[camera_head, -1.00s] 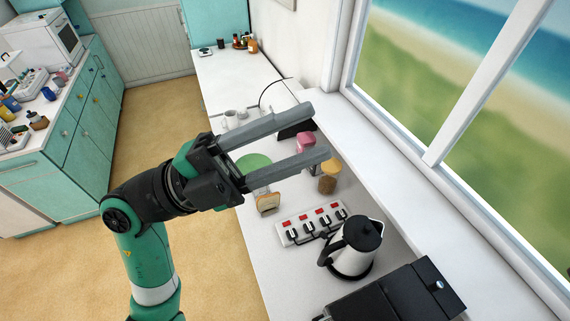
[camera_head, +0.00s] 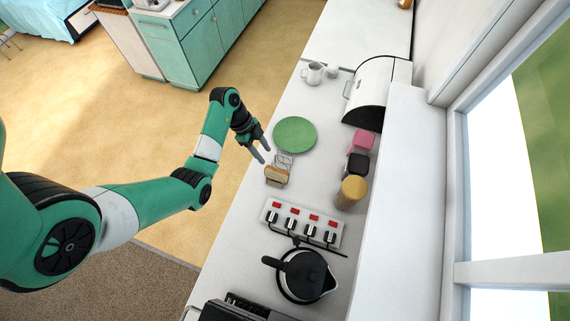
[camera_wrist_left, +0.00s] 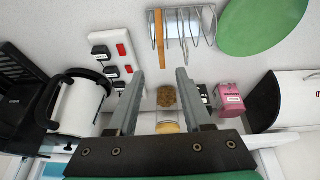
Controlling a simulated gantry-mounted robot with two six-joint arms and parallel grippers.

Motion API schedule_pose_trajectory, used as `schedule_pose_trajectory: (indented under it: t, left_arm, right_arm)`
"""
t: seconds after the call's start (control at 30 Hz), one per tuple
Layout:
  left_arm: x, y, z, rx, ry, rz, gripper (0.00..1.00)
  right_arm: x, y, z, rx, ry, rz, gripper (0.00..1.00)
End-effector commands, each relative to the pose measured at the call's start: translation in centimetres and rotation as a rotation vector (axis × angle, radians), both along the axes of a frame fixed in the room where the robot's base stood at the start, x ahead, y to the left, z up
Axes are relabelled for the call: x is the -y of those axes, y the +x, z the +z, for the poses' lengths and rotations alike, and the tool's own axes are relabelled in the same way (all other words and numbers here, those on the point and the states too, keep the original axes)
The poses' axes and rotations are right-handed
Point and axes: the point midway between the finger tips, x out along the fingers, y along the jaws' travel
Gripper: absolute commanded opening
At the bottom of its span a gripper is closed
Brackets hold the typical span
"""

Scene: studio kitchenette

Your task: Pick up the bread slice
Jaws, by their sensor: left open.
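The bread slice (camera_head: 277,176) stands upright at the near end of a wire toast rack (camera_head: 285,160) on the white counter. In the left wrist view the slice (camera_wrist_left: 159,38) shows edge-on as a thin brown strip in the left end of the rack (camera_wrist_left: 190,28). My left gripper (camera_head: 264,153) is open and empty, just left of the rack in the head view. In the left wrist view its two fingers (camera_wrist_left: 160,80) point toward the rack, with the slice ahead between them and apart from them. My right gripper is not in view.
A green plate (camera_head: 295,134) lies behind the rack. A power strip (camera_head: 302,224) and a kettle (camera_head: 305,275) stand in front. A cork-lidded jar (camera_head: 351,192), a black canister (camera_head: 356,165), a pink canister (camera_head: 362,141) and a bread bin (camera_head: 372,88) line the right side.

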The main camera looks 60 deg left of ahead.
Motion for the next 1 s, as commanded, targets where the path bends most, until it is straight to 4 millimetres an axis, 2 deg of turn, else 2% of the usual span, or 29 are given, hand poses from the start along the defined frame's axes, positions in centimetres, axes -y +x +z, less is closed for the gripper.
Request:
schedule_pose_trajectory:
  t: [0.17, 0.43, 0.73, 1.0]
  left_arm:
    - [-0.1, 0.0, -0.4, 0.001, 0.0, 0.005, 0.5]
    - [1.3, 1.3, -4.8, 0.002, -0.001, 0.003, 0.5]
    - [1.8, 1.8, -6.4, 0.004, 0.001, 0.003, 0.5]
    - [3.1, 2.8, -10.4, 0.004, 0.002, 0.003, 0.5]
  right_arm:
    - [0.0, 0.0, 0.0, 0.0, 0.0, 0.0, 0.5]
    - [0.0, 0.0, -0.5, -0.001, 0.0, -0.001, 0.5]
    - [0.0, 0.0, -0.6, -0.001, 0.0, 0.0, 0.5]
    - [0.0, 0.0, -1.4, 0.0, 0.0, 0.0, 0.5]
